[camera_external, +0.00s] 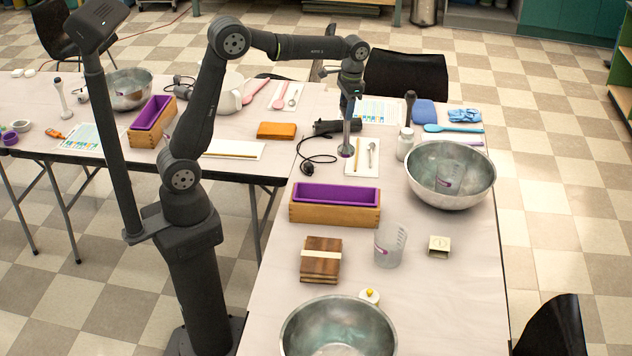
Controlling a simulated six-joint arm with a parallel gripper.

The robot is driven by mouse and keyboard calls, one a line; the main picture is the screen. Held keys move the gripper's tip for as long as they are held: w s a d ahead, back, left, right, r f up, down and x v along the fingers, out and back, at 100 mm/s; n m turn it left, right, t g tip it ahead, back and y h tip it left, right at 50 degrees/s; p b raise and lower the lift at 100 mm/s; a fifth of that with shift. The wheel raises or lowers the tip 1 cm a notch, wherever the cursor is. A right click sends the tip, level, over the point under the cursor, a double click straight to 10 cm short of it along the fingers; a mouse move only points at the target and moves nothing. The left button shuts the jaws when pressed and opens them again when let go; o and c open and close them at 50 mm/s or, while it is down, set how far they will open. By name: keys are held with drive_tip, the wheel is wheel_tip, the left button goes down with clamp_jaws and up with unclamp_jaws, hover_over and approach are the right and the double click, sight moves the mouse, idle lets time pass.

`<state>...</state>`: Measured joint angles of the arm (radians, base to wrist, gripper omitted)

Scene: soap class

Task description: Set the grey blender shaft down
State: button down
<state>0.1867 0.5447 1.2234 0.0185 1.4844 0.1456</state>
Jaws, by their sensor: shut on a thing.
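My gripper (351,92) is over the far part of the right-hand table, pointing down. It is shut on the grey blender shaft (347,138) near the shaft's top. The shaft hangs about upright, with its wider bell end down close to the table. I cannot tell whether that end touches the table. A black blender handle (332,127) lies on the table just behind the shaft, and its black cable (318,159) curls to the left. My fingers are small and dark in this view.
A white sheet with small tools (361,169) lies just right of the shaft. A white bottle (405,145) and a steel bowl (450,195) stand farther right. A wooden mould with purple liner (336,217) is in front. Bare table (283,166) shows left of the cable.

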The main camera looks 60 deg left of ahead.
drive_tip(key=s+d+m, duration=0.1)
drive_tip(key=s+d, duration=0.5)
drive_tip(key=d, duration=0.5)
drive_tip(key=s+d, duration=0.7)
drive_tip(key=d, duration=0.5)
drive_tip(key=s+d+m, duration=0.1)
drive_tip(key=s+d, duration=0.6)
drive_tip(key=s, duration=0.4)
drive_tip(key=s+d, duration=0.7)
drive_tip(key=s, duration=0.5)
drive_tip(key=w+f, duration=1.1)
drive_tip(key=f, duration=0.5)
drive_tip(key=shift+w+a, duration=0.15)
drive_tip(key=shift+w, duration=0.2)
drive_tip(key=shift+f, duration=0.15)
